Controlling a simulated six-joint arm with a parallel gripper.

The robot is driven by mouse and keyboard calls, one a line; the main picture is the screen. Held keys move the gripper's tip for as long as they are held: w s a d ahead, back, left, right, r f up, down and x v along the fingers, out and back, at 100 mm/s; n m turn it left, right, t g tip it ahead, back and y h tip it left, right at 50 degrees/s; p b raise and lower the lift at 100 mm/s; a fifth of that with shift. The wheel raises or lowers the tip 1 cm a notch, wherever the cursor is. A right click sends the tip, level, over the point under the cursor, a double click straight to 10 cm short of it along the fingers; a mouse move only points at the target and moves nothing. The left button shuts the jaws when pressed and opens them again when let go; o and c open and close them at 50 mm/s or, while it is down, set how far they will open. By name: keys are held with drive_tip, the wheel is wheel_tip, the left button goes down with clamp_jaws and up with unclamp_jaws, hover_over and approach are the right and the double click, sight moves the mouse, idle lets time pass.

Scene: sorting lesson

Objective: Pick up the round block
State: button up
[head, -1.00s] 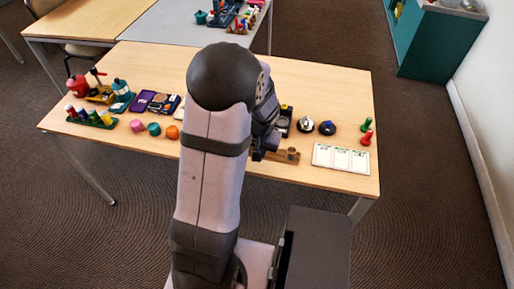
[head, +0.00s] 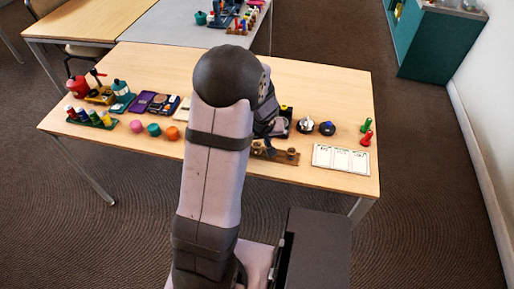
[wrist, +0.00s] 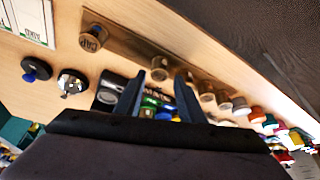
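My gripper (wrist: 160,78) is open in the wrist view, its two dark fingers apart. One wooden knobbed cylinder (wrist: 160,66) shows just beyond the fingertips, and I see no contact. It stands on a long wooden strip (wrist: 125,45) with other round knobs, including one near the card (wrist: 93,38). In the head view the strip (head: 276,155) lies at the table's front edge, partly hidden by my arm. Round pink (head: 136,126), green (head: 154,129) and orange (head: 172,133) blocks stand left of my arm. I cannot tell which is the round block.
A white card (head: 341,158) lies right of the strip. Silver (head: 305,125) and blue (head: 327,128) knobbed discs and red and green pegs (head: 366,138) stand nearby. A green rack of cylinders (head: 90,119) is at far left. The back right of the table is clear.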

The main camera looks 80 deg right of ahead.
sight(257, 145)
drive_tip(key=shift+x, duration=2.6)
drive_tip(key=shift+d+r, duration=0.1)
drive_tip(key=shift+d, duration=0.05)
drive_tip(key=c, duration=0.8)
